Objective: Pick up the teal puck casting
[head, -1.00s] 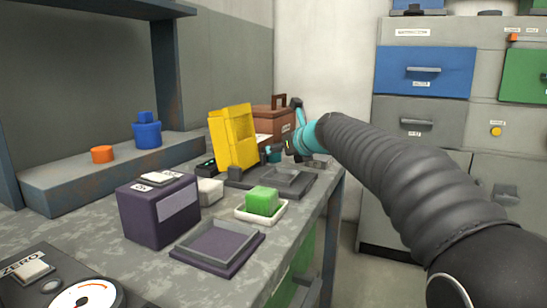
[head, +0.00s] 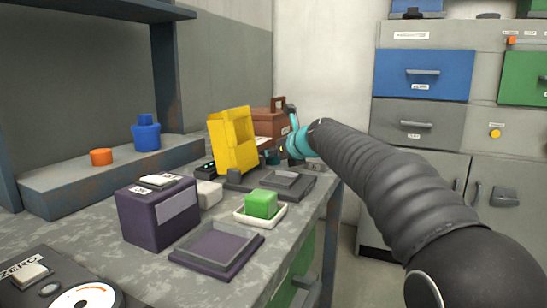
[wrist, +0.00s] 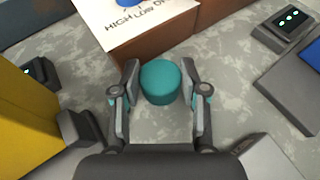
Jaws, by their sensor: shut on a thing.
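The teal puck casting (wrist: 161,82) is a short round cylinder in the middle of the wrist view. My gripper (wrist: 160,88) has one finger on each side of it and is shut on it. Grey speckled worktop shows around the puck; I cannot tell whether it is touching the worktop or just above it. In the head view my gripper is at the far end of the bench, partly hidden behind my wrist and the yellow stand (head: 233,140).
A brown box (wrist: 150,35) with a lettered white top stands just beyond the puck. The yellow stand's side (wrist: 30,125) is close on the left. A grey tray (wrist: 295,85) and a small lit device (wrist: 284,25) lie to the right. A green block (head: 262,204) sits nearer on the bench.

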